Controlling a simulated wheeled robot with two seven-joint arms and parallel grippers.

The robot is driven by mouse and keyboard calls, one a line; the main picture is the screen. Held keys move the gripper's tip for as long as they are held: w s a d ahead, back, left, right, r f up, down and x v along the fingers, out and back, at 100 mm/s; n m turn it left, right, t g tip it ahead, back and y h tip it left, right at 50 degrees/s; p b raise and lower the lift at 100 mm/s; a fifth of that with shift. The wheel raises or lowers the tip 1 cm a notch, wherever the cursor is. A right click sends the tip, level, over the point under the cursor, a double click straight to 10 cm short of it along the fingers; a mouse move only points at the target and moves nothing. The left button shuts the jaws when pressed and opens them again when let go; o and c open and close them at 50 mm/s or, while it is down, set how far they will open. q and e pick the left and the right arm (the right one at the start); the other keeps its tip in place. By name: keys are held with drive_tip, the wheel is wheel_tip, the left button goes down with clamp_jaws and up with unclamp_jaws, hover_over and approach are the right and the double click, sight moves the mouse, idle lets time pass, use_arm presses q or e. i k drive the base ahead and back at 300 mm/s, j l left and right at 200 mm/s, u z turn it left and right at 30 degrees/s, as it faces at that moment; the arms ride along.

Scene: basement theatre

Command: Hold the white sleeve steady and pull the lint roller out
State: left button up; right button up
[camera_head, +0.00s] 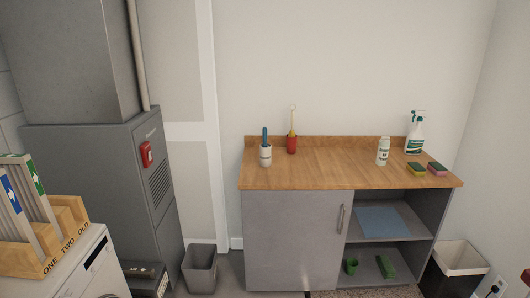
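A small white sleeve (265,158) stands upright near the left end of the wooden counter top. A blue handle (265,138), which looks like the lint roller's, sticks straight up out of it. The rest of the roller is hidden inside the sleeve. Neither of my grippers shows in the head view, and nothing is touching the sleeve or the handle.
A red holder (291,146) with a pale-handled tool stands right of the sleeve. The wooden counter top (325,171) is clear in the middle and front.

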sight(264, 130)
drive_tip(key=i, duration=2.3)
